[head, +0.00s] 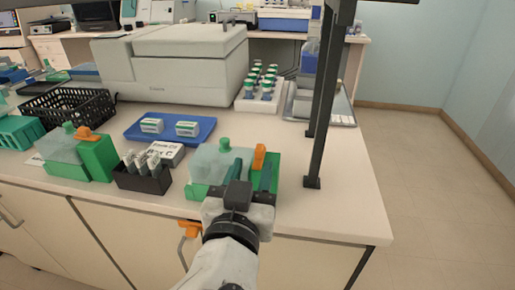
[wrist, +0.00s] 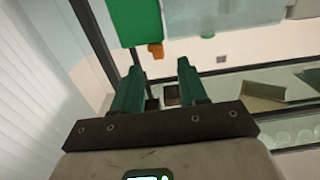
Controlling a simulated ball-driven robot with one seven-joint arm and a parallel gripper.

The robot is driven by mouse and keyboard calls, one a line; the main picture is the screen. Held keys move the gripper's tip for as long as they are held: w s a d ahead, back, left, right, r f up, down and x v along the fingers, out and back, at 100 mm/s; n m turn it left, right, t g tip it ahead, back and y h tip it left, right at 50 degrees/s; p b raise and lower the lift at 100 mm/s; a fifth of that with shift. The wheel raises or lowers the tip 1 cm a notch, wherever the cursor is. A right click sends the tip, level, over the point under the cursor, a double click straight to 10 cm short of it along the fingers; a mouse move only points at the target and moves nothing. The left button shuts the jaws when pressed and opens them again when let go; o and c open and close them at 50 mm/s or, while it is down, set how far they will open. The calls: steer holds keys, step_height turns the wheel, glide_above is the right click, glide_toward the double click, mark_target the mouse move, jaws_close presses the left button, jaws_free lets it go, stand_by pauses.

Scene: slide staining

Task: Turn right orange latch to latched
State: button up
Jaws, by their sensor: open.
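The right staining box is a green case with a pale, translucent body (head: 208,160) and a round green knob (head: 225,144). Its right orange latch (head: 259,157) stands upright on the green end block, and an orange piece, which looks like this latch, shows in the wrist view (wrist: 156,50) beside the green block (wrist: 135,20). My gripper (head: 246,172) is in front of the box, its two green fingers apart. In the wrist view my gripper (wrist: 159,67) is open and empty, with the orange piece just beyond the fingertips; I cannot tell contact. My gripper hides the box's lower front.
A similar green box (head: 97,158) with an orange latch (head: 85,133) stands at the left. A dark slide rack (head: 142,181) is between the boxes. A dark post (head: 320,110) rises to the right. Another orange piece (head: 189,228) is at the cabinet front.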

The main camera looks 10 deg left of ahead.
mark_target(259, 153)
steer(key=w, duration=0.7)
steer(key=shift+w+d, duration=0.1)
steer(key=shift+d, duration=0.1)
jaws_close()
